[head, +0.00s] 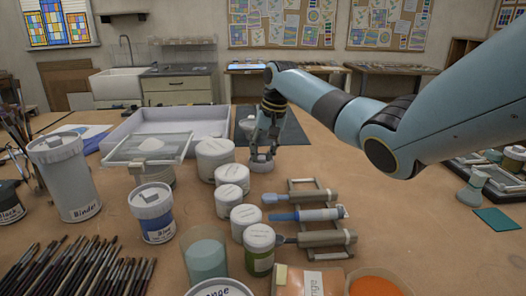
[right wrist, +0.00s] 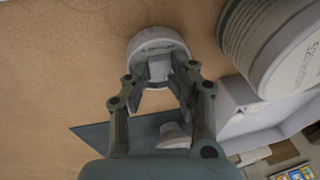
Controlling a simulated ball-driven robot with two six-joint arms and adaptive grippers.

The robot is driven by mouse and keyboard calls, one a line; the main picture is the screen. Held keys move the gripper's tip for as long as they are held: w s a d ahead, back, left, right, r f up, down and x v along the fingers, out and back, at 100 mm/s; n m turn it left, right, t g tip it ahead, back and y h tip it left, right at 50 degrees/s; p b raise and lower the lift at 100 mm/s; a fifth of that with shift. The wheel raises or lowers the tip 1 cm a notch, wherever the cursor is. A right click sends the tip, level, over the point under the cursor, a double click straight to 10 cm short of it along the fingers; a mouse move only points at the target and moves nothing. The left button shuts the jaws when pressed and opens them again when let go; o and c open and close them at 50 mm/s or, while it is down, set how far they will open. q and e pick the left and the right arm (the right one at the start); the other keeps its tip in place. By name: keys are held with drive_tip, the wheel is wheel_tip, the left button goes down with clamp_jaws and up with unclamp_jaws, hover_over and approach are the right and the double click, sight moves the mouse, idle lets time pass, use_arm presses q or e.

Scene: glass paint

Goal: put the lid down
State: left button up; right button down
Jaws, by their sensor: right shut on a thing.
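My right gripper (head: 263,146) comes down over the table from the right, its fingers pointing down. It is shut on the raised knob of a small round pale lid (head: 262,165). In the right wrist view the lid (right wrist: 150,38) sits at the fingertips of the gripper (right wrist: 160,76), with small print on its top. The lid is at or very near the table top, in front of the dark mat (head: 292,131); I cannot tell whether it touches. My left gripper is not in view.
White lidded jars (head: 214,152) stand just left of the lid. A wooden rack (head: 318,238) with tools lies in front. A pale tray (head: 190,124) is behind on the left. The table right of the lid is mostly clear (head: 400,205).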

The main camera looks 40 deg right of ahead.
sight(272, 164)
drive_tip(key=c, duration=1.1)
unclamp_jaws()
drive_tip(key=shift+o, duration=0.2)
drive_tip(key=v, duration=1.2)
